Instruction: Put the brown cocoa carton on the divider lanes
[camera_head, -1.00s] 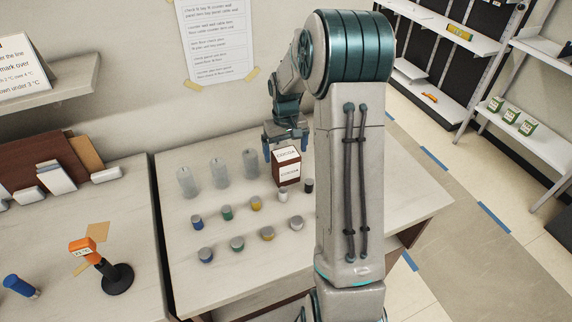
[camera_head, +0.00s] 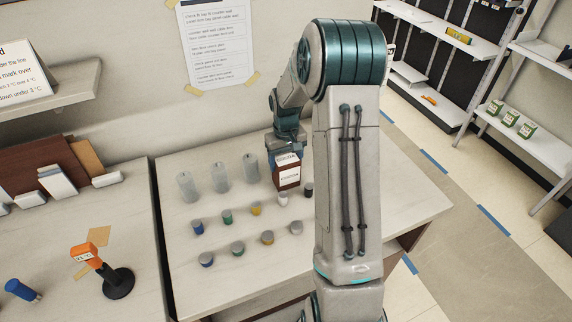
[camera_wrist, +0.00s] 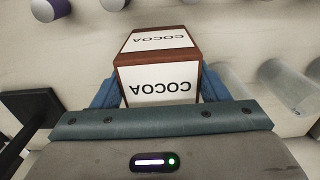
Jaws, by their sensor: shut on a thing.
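The brown cocoa carton (camera_head: 287,176) has white labels reading COCOA and stands at the back of the counter, just right of the clear bottles. My gripper (camera_head: 286,145) is at its far side and is shut on it. In the wrist view the carton (camera_wrist: 160,66) sits between the blue fingers (camera_wrist: 160,92), upside down in the picture. Whether the carton touches the counter is hard to tell. I cannot pick out the divider lanes for certain; shelves (camera_head: 455,45) stand at the upper right.
Clear bottles (camera_head: 221,175) stand in a row left of the carton. Several small coloured-band jars (camera_head: 238,248) stand in front. The floor on the right (camera_head: 440,230) is clear.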

